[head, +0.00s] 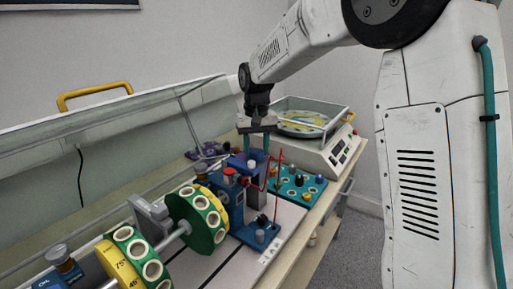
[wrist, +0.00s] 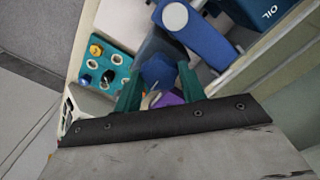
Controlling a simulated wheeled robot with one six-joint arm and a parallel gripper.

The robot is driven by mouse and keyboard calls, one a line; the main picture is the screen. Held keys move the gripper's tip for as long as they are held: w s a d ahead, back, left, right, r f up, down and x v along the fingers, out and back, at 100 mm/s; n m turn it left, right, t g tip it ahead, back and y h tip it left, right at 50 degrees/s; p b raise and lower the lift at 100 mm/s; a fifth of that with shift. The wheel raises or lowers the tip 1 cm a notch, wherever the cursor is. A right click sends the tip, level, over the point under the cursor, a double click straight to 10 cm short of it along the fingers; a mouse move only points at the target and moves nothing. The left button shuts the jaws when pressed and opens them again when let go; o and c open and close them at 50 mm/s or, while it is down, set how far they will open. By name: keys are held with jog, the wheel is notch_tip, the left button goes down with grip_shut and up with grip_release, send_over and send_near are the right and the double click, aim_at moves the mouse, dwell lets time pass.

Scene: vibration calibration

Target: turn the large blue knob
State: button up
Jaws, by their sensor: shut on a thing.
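The large blue knob (wrist: 158,70) shows between my gripper's two teal fingers in the wrist view. My gripper (wrist: 160,85) is shut on it, with a finger on either side. In the head view, my gripper (head: 256,150) points down over the back of the blue apparatus (head: 229,188), and the knob (head: 257,155) shows only in part between the fingers. How far the knob is turned cannot be told.
A teal panel (head: 288,188) with several small knobs and sockets lies to the right. Green and yellow discs on a shaft (head: 170,238) fill the front left. A red wire (head: 278,185) hangs close to my gripper.

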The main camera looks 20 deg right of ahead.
aim_at(257, 150)
jog(key=m, duration=0.6)
jog(key=shift+r, duration=0.1)
jog(key=shift+m, duration=0.3)
dwell(0.3)
jog(key=o, duration=1)
jog(key=shift+d, duration=0.1)
jog(key=shift+c, duration=0.2)
notch_tip(257, 150, up, 8)
jog(key=shift+f, duration=0.15)
